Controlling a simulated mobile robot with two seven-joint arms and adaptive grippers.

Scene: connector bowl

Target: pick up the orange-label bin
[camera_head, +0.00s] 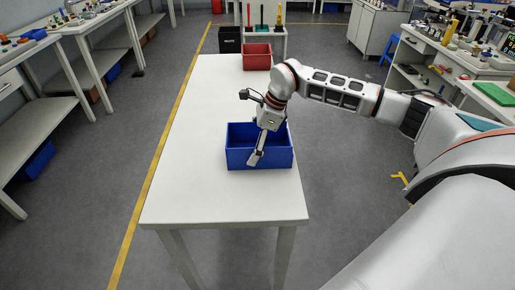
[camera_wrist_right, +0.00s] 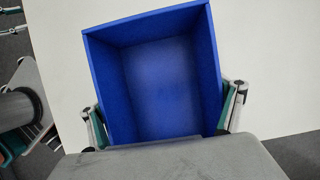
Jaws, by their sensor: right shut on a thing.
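A blue open bin (camera_head: 240,160) is at the near right part of the white table. No orange label shows on the faces in view. My right gripper (camera_head: 259,150) reaches down over the bin from the right. In the right wrist view the blue bin (camera_wrist_right: 165,85) is empty, and the two fingers of my right gripper (camera_wrist_right: 164,116) press against its opposite outer sides. I cannot tell whether the bin's base touches the table. My left gripper is not in view.
The white table (camera_head: 185,180) is clear in front and to the left of the blue bin. A red bin (camera_head: 257,57) stands at its far end, with a black bin (camera_head: 230,40) beyond. Benches with parts line both sides.

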